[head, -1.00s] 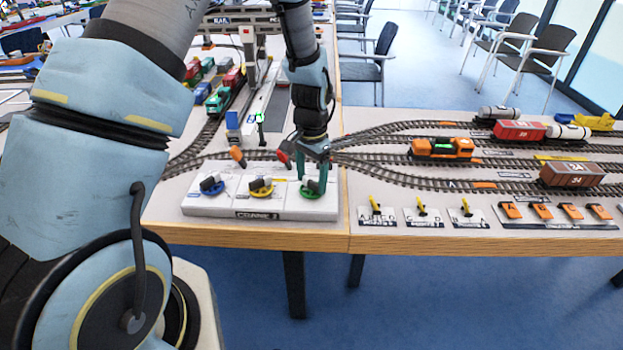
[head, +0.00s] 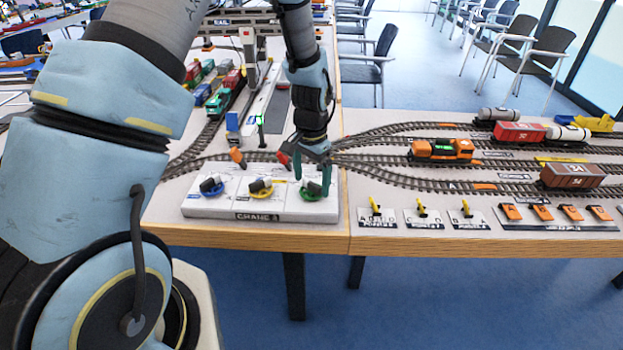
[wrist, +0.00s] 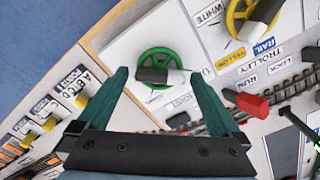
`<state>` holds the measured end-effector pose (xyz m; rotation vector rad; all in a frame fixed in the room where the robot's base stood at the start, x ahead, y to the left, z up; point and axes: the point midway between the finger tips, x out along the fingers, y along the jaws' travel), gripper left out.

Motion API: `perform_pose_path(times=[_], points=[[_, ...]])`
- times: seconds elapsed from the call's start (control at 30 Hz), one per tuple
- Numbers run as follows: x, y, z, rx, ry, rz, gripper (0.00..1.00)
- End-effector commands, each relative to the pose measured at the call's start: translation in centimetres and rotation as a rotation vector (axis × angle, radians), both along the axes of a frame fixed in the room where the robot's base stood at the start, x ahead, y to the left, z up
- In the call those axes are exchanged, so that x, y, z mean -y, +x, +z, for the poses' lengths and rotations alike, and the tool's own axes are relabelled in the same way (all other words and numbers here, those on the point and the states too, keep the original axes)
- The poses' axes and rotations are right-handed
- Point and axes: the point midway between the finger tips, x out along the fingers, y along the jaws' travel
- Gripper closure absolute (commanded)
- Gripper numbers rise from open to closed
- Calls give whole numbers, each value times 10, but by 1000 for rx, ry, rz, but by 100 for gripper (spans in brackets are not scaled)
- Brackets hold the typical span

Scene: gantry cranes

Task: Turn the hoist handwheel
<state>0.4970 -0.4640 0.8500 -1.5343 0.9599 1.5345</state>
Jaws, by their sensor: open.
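The green handwheel (head: 312,197) is the right one of three on the white crane panel (head: 222,209). It also shows in the wrist view (wrist: 153,53), with a dark and white grip (wrist: 155,76) across it. A label beside it is partly hidden. My gripper (head: 313,190) points down over the green wheel. In the wrist view its two teal fingers (wrist: 160,75) are apart, one on each side of the grip, with gaps showing on both sides. I cannot tell their exact height above the panel.
A yellow handwheel (head: 261,188) and a blue one (head: 211,187) sit to the left. Tracks with trains (head: 442,149) run behind and right. Small yellow levers (head: 421,207) are right of the panel.

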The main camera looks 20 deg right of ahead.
Motion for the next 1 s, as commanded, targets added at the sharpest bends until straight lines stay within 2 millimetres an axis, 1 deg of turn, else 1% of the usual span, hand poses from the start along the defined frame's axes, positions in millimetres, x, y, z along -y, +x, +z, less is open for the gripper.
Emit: perform_pose_path(times=[0.07,0.17,0.27,0.4,0.6,0.77,1.0], points=[[0,0,4,1,-2,0,0],[1,1,16,3,-4,-1,0],[1,1,33,4,-5,-1,0],[1,1,62,4,-5,-1,0],[1,1,93,3,-3,0,0],[0,0,105,2,-1,0,0],[0,0,108,0,-1,1,0]])
